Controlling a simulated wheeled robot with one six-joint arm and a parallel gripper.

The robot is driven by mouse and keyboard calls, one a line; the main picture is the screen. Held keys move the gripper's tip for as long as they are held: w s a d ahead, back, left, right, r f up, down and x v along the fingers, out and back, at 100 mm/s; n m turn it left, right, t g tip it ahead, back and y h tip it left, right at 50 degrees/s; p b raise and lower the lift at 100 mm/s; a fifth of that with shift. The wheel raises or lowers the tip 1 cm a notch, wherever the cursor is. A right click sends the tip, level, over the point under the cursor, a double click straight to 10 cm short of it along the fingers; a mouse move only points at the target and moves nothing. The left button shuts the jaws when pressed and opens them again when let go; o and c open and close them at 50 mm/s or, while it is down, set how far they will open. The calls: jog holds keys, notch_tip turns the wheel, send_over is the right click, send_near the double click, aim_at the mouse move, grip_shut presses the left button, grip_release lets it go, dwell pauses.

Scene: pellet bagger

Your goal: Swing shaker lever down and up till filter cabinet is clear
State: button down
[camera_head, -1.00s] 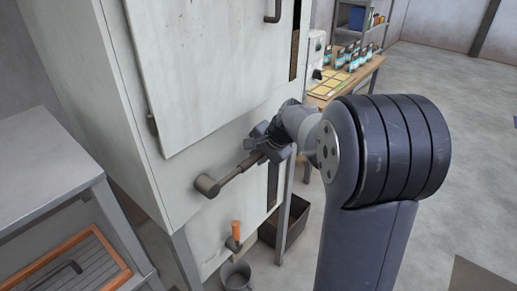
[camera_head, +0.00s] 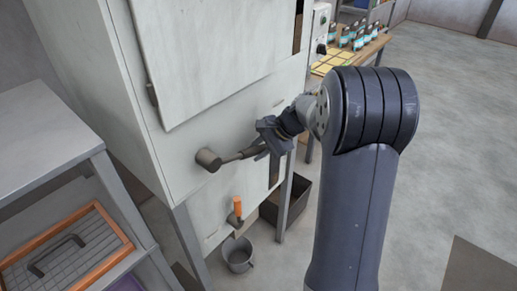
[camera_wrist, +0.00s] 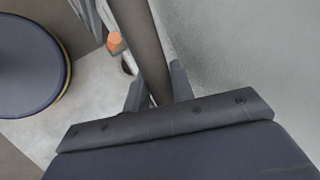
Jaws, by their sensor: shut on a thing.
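The shaker lever (camera_head: 233,157) sticks out from a round hub (camera_head: 208,160) on the front of the pale filter cabinet (camera_head: 180,140). It points right and slightly up in the head view. My gripper (camera_head: 262,149) is shut on its outer end, which is partly hidden by the jaws. In the wrist view, the dark lever shaft (camera_wrist: 146,45) runs down between the two fingers of my gripper (camera_wrist: 158,90). The cabinet's inside is not visible.
An orange-handled part (camera_head: 237,207) sits below the lever, above a grey bucket (camera_head: 238,256). A dark bin (camera_head: 295,207) stands on the floor under the cabinet. A shelf unit (camera_head: 45,155) holds an orange-framed tray (camera_head: 115,222) at left. Open floor (camera_head: 450,130) lies right.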

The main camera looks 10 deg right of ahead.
jog(key=c, duration=1.5)
grip_release()
jog(key=b+v, duration=0.1)
jog(key=v, duration=0.9)
jog(key=shift+s+d+r, duration=0.1)
jog(key=shift+d+r, duration=0.15)
jog(key=shift+o, duration=0.3)
